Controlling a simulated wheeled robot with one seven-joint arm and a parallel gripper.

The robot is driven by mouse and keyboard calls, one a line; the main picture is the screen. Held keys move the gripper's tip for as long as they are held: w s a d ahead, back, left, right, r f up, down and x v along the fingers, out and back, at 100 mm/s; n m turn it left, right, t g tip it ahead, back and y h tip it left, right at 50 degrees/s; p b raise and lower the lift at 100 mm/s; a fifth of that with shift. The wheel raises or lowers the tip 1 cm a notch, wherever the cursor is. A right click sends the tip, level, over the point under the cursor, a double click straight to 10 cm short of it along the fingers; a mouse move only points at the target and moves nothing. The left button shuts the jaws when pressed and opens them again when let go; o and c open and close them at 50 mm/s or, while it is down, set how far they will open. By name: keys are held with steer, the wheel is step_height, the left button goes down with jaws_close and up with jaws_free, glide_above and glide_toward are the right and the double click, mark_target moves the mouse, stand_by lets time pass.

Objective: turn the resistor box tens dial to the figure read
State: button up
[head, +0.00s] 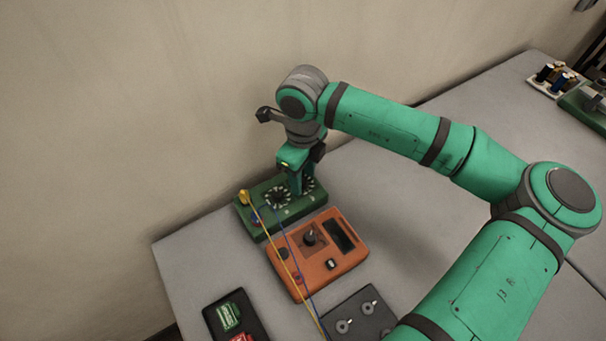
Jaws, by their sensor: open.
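The green resistor box (262,231) sits on the bench near the wall. A dial (279,198) with a dark knob and a pale ring of marks shows on its top. A second ringed dial (309,186) is to its right, partly hidden by my gripper. My gripper (297,192) points down over the box, between the two dials in this view. Its jaws are open. I cannot tell whether a finger touches a knob, and the figures on the rings are too small to read.
An orange meter (337,262) with a dark knob and display stands in front of the box. Yellow and blue leads run across it from the box's left end. A dark tray (250,307) with green and red pieces and a dark plate (349,309) with metal posts lie nearer.

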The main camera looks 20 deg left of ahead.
jaws_close()
steer(key=shift+m, duration=2.8)
jaws_free()
steer(key=shift+r, duration=0.1)
